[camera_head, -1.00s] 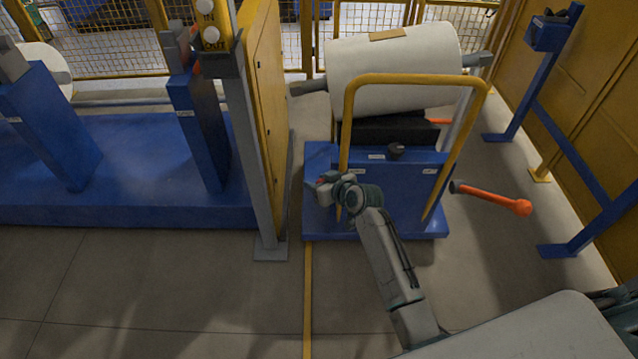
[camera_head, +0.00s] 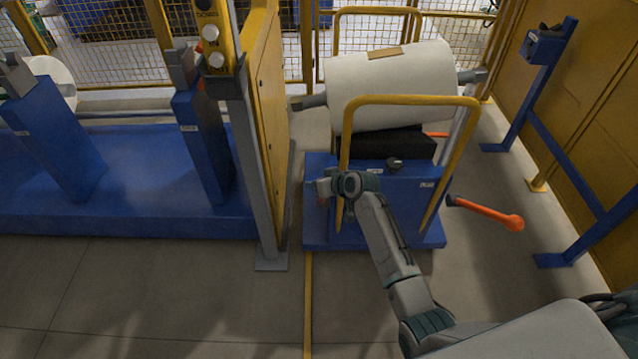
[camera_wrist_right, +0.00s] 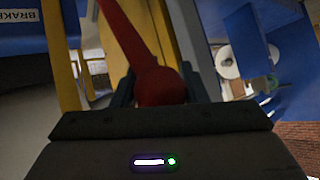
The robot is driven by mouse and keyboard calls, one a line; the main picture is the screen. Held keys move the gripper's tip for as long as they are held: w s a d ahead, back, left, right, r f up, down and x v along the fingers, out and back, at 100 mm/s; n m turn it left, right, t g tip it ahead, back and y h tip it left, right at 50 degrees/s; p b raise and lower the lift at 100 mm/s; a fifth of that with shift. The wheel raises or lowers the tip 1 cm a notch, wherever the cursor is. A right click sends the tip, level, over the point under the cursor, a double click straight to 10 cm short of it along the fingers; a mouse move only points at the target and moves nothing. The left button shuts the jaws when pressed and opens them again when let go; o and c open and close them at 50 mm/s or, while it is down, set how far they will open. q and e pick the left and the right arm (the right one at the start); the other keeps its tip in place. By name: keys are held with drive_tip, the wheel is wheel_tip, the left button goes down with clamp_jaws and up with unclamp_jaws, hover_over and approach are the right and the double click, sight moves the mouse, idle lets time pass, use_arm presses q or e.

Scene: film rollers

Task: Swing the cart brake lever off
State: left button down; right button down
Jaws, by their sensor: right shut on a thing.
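The cart (camera_head: 318,222) is blue with a yellow push rail (camera_head: 420,101) and carries a large white roll (camera_head: 395,88). The brake lever (camera_wrist_right: 128,32) is red with a round knob (camera_wrist_right: 160,87), seen in the right wrist view. My right gripper (camera_wrist_right: 160,95) is shut on the knob, one finger on each side. In the head view my right gripper (camera_head: 326,187) is at the cart's near left side, and the lever there is mostly hidden by it. A "BRAKE" label (camera_wrist_right: 23,17) shows at the wrist view's upper left. My left gripper is not in view.
A grey post (camera_head: 262,190) and yellow panel (camera_head: 268,90) stand close on the left. A blue frame (camera_head: 570,150) stands right. The floor in front is open.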

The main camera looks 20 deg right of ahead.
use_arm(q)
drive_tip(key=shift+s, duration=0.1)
use_arm(e)
drive_tip(key=shift+s+f, duration=0.1)
drive_tip(key=shift+f, duration=0.05)
drive_tip(key=c, duration=0.9)
unclamp_jaws()
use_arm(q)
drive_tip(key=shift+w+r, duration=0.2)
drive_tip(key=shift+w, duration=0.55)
use_arm(e)
drive_tip(key=v, duration=1)
drive_tip(key=shift+d+r, duration=0.15)
drive_tip(key=shift+r, duration=0.15)
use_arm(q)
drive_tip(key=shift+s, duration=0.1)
use_arm(e)
drive_tip(key=shift+s+f, duration=0.1)
drive_tip(key=shift+s, duration=0.05)
